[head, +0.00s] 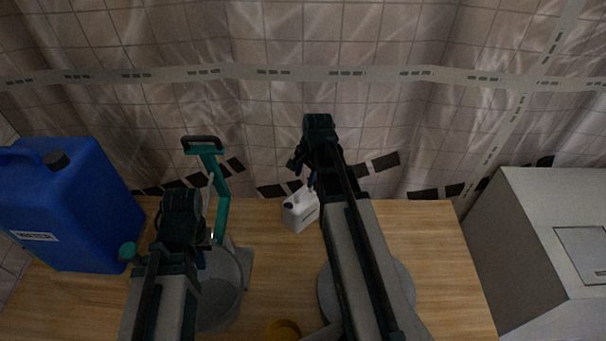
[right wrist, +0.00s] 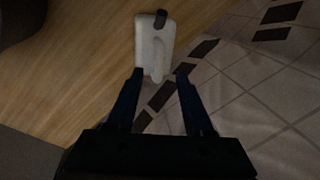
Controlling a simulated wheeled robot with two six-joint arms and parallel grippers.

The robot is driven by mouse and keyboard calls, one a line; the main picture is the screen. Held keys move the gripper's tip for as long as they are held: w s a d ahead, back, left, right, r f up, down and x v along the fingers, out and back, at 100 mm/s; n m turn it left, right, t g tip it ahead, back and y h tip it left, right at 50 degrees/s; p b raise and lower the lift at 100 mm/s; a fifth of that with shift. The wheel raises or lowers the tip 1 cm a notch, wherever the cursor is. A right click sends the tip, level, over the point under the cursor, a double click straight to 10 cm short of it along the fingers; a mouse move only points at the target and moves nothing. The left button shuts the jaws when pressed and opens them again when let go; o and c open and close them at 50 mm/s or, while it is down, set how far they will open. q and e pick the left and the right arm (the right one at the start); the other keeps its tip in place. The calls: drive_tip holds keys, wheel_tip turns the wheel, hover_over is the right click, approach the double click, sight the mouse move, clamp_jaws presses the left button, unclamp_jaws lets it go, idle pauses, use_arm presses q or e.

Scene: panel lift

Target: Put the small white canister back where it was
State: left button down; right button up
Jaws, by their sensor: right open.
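The small white canister (head: 301,212) with a dark cap stands on the wooden worktop near its back edge. It also shows in the right wrist view (right wrist: 153,45), just beyond the fingertips. My right gripper (right wrist: 160,71) is open, with its two fingers pointing at the canister's near end. The canister is not clearly between the fingers; whether a finger touches it I cannot tell. In the head view the right gripper (head: 306,177) is just above and behind the canister. My left gripper is over the grey round container, with its fingers mostly hidden by its own arm.
A big blue jerrycan (head: 75,205) stands at the left. A grey round container (head: 222,290) with a teal handled part (head: 221,195) stands beside it. A grey disc (head: 403,285) is under my right arm. A white cabinet (head: 540,240) stands right.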

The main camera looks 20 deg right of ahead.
use_arm(q)
wheel_tip(320, 180, up, 3)
drive_tip(key=shift+r+p, duration=0.1)
drive_tip(key=shift+p, duration=0.85)
use_arm(e)
drive_tip(key=r, duration=0.3)
drive_tip(key=shift+s+d, duration=0.15)
drive_tip(key=shift+s, duration=0.15)
drive_tip(key=s+a+n+g+h, duration=0.1)
drive_tip(key=s+a+n, duration=0.6)
drive_tip(key=a+n, duration=0.2)
drive_tip(key=s+a+n+g, duration=0.1)
drive_tip(key=s+a+n, duration=0.6)
drive_tip(key=a, duration=0.7)
drive_tip(key=shift+s+a+n+h, duration=0.15)
drive_tip(key=shift+a+n+h, duration=0.2)
drive_tip(key=shift+n, duration=0.55)
drive_tip(key=shift+d+f, duration=0.1)
